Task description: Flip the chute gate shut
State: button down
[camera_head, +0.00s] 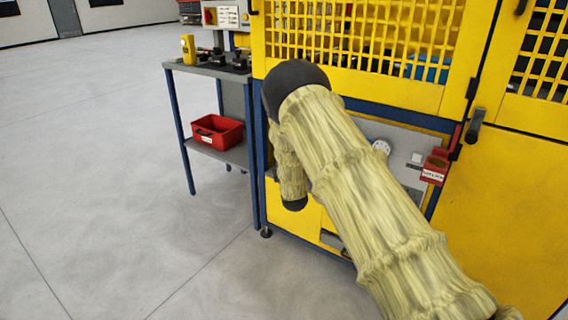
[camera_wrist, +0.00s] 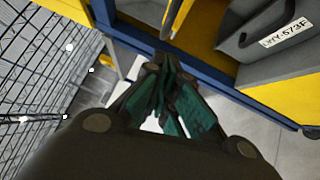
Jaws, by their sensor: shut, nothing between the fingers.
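My gripper (camera_wrist: 165,72) shows in the wrist view with its fingers drawn together, green pads on them and nothing held. In the head view my sleeved arm hides it. The fingertips point at a blue frame bar of the yellow machine (camera_head: 520,200). A narrow yellow piece (camera_wrist: 175,18) stands just beyond the tips; I cannot tell whether it is the chute gate or whether the tips touch it. No chute gate can be made out for certain in the head view, where my arm covers much of the machine's lower front.
A grey box (camera_wrist: 285,40) with a dark handle and white label is right of the fingers in the wrist view. A side table (camera_head: 205,68) with a red bin (camera_head: 218,132) on its shelf stands left of the machine. A red lockout box (camera_head: 434,170) hangs right. The left floor is clear.

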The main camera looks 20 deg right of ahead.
jog(key=w+d+r, duration=0.1)
jog(key=w+d, duration=0.2)
jog(key=w, duration=0.2)
jog(key=shift+w+d+r+b, duration=0.15)
jog(key=shift+w+d+b, duration=0.1)
jog(key=shift+w+b, duration=0.15)
